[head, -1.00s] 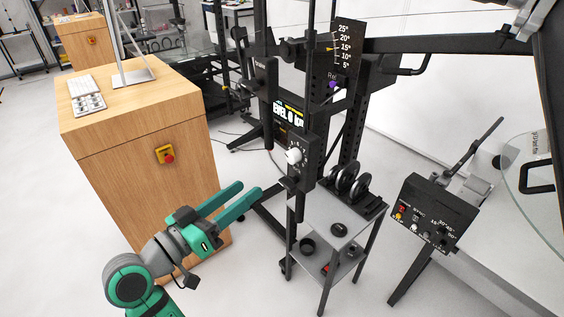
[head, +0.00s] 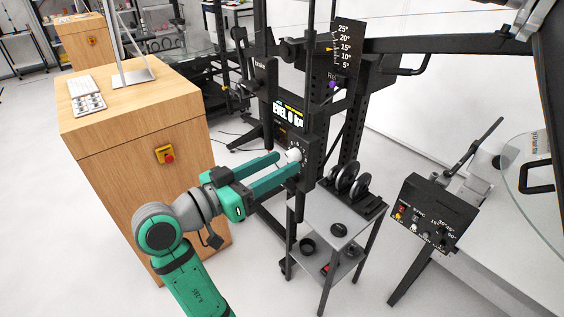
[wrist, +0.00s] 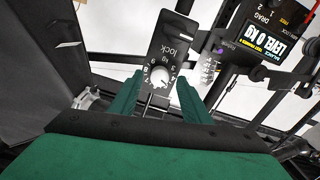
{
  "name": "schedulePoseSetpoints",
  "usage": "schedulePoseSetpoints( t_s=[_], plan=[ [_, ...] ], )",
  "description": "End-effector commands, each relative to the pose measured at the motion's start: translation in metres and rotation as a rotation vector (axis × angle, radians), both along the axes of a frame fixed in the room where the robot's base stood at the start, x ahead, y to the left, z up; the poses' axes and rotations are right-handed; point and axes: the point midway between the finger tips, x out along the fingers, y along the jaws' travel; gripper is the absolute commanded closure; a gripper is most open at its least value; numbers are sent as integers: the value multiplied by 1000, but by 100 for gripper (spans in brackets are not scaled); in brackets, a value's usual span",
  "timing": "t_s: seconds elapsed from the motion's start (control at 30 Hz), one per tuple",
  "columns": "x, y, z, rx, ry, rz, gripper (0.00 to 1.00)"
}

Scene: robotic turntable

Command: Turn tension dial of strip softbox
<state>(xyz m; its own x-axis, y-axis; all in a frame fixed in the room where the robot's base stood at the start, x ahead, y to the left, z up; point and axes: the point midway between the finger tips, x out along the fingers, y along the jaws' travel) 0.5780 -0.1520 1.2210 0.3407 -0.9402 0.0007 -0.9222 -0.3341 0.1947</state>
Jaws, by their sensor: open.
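The white dial (head: 293,155) sits on a black upright box (head: 312,160) with white markings around it. In the wrist view the dial (wrist: 160,78) shows straight ahead, with numbers around it and the word "lock" on the box above. My gripper (head: 287,167) is open, its two green fingers reaching to the dial from the left. In the wrist view the fingers stand to the left and right of the dial, with a gap to each side. In the head view the near finger hides part of the dial and box. I cannot tell whether a finger touches the dial.
A grey shelf cart (head: 325,222) stands below the box. A black control panel (head: 430,215) is at the right. A display (head: 290,112) reads "LEVEL 0 KG". A purple knob (head: 333,85) is higher up.

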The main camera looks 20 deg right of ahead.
Motion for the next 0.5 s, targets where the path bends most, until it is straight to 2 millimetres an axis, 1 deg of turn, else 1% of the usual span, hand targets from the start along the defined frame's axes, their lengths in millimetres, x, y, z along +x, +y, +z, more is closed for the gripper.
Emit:
schedulePoseSetpoints(
  t_s=[0.03, 0.2, 0.5],
  plan=[
    [2, -6, 0, 1, 0, -2, 57],
    [5, -15, 0, 1, 1, 0, 57],
    [5, -19, 0, 0, 1, -4, 57]
  ],
)
